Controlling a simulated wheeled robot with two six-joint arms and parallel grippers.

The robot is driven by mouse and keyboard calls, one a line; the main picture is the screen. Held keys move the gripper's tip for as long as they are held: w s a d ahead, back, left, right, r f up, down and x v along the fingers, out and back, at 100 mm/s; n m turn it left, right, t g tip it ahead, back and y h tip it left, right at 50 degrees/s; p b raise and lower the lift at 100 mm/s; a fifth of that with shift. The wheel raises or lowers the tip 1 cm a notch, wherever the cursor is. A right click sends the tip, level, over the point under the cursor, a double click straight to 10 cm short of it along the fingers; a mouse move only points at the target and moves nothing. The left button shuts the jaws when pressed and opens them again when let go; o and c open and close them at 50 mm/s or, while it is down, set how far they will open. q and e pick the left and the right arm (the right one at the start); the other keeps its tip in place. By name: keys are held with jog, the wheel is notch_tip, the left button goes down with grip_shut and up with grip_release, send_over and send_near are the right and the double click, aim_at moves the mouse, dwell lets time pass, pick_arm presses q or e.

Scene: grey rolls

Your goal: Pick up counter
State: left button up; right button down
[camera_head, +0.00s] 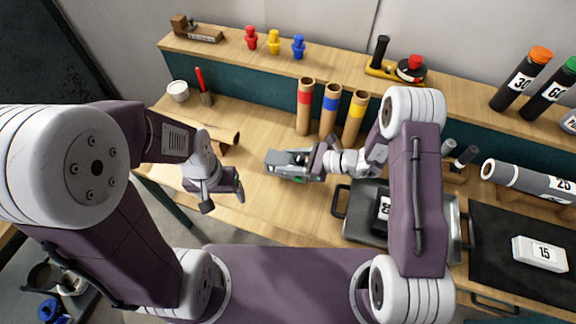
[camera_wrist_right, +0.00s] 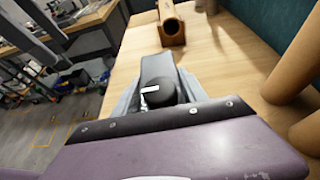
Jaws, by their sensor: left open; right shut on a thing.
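My right gripper (camera_head: 290,164) is over the middle of the wooden table and shut. In the right wrist view, a small dark rounded thing with a white patch, likely the counter (camera_wrist_right: 158,92), sits between its grey fingers. In the head view the fingers mostly hide it. I cannot tell whether it touches the table. My left gripper (camera_head: 224,190) is open and empty near the table's front left edge, apart from the right gripper.
Cardboard tubes with red (camera_head: 304,108), blue (camera_head: 329,110) and yellow (camera_head: 355,117) bands stand behind the right gripper. A brown tube (camera_head: 221,137) lies near my left gripper. A metal tray (camera_head: 356,222) is at right. A white pot (camera_head: 178,91) stands back left.

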jog(key=s+d+r, duration=0.5)
jog(key=s+r, duration=0.3)
jog(key=s, duration=0.2)
jog(key=shift+s, duration=0.35)
jog(key=shift+f, duration=0.1)
